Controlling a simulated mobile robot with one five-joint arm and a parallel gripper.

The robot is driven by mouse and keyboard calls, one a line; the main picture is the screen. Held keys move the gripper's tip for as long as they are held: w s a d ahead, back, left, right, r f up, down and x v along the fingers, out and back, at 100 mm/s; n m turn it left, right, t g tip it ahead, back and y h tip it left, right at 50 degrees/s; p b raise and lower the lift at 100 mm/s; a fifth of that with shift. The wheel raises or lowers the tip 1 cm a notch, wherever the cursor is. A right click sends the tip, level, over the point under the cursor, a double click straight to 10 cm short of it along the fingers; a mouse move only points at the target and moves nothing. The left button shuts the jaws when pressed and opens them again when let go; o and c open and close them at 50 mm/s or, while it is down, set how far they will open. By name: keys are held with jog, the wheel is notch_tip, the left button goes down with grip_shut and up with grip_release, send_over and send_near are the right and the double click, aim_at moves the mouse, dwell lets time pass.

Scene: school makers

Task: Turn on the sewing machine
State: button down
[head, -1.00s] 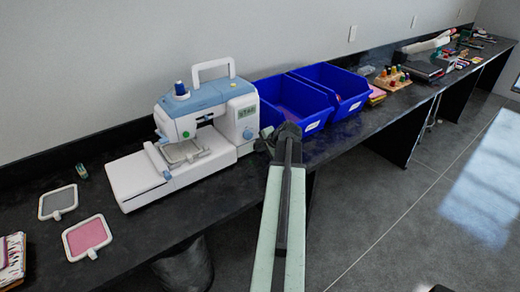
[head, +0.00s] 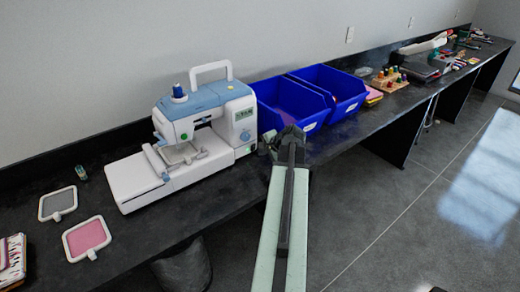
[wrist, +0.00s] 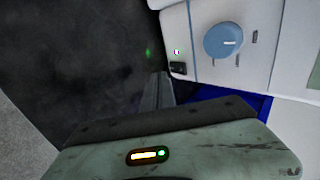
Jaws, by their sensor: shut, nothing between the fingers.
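The white and blue sewing machine (head: 218,145) stands upright on the dark counter, left of my gripper in the head view. Its small display (head: 243,114) looks green, and a small green glow shows low at its right end. In the wrist view, its side panel (wrist: 262,70) has a round blue knob (wrist: 223,40), a tiny lit indicator (wrist: 177,52) and a small black switch (wrist: 178,69). My gripper (head: 272,140) is shut and empty beside the machine's right end. In the wrist view its fingers (wrist: 158,90) are just below and left of the switch; contact cannot be told.
Two blue bins (head: 293,107) stand right of the machine, close behind my gripper. Embroidery hoops, one grey (head: 58,203) and one pink (head: 86,238), lie at left. Thread spools on a wooden rack (head: 390,79) are farther right. Open floor lies in front.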

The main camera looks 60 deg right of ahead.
jog(key=s+f+p+v, duration=0.1)
jog(key=p+v, duration=0.5)
jog(key=v, duration=0.4)
jog(key=shift+s+f, duration=0.2)
jog(key=shift+s, duration=0.15)
jog(key=shift+a, duration=0.1)
